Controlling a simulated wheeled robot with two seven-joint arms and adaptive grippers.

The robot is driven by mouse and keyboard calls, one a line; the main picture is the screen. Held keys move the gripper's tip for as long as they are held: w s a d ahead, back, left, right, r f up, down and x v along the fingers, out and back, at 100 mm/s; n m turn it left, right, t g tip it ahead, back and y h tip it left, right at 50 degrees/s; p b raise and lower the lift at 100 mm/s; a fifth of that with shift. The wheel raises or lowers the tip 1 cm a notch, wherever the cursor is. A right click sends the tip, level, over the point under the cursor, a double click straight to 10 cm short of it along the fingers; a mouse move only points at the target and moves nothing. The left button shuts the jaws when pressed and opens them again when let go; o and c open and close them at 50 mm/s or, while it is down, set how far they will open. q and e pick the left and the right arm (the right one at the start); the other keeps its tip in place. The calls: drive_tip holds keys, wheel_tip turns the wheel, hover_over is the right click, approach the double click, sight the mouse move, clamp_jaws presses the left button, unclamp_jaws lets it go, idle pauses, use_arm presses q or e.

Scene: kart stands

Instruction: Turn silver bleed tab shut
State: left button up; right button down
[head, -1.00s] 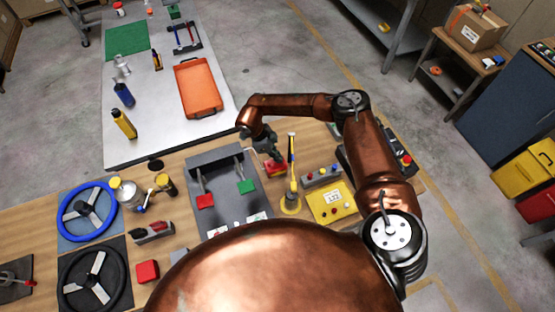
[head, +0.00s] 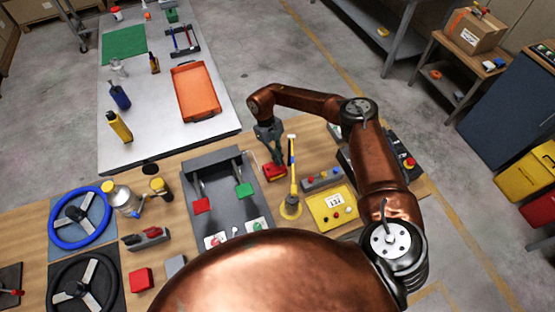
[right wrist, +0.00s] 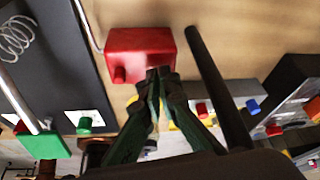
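A small red block (head: 274,172) with a thin silver line running to it sits on the wooden bench, right of the dark pedal stand (head: 220,195). It also shows in the right wrist view (right wrist: 139,48), with a red knob on its near face. I cannot make out a separate silver tab; the fingertips cover part of the block's near edge. My right gripper (right wrist: 160,73) points down at the block, its fingertips together at that edge. In the head view it (head: 276,158) is just above the block. Whether a thin piece is between the tips is hidden. My left gripper is out of view.
A yellow post (head: 291,175) stands close right of the red block. A yellow meter box (head: 334,206) and a grey button box (head: 322,179) lie further right. Red (head: 201,205) and green (head: 244,190) pedals are to the left. An orange tray (head: 195,92) is on the far table.

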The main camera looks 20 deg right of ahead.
drive_tip(key=shift+d+m+y, duration=0.1)
drive_tip(key=shift+m+y, duration=0.2)
drive_tip(key=shift+m, duration=0.5)
drive_tip(key=c, duration=2.7)
unclamp_jaws()
drive_tip(key=o, duration=0.5)
drive_tip(key=v, duration=1.2)
drive_tip(key=shift+w, duration=0.15)
drive_tip(key=shift+o, duration=0.4)
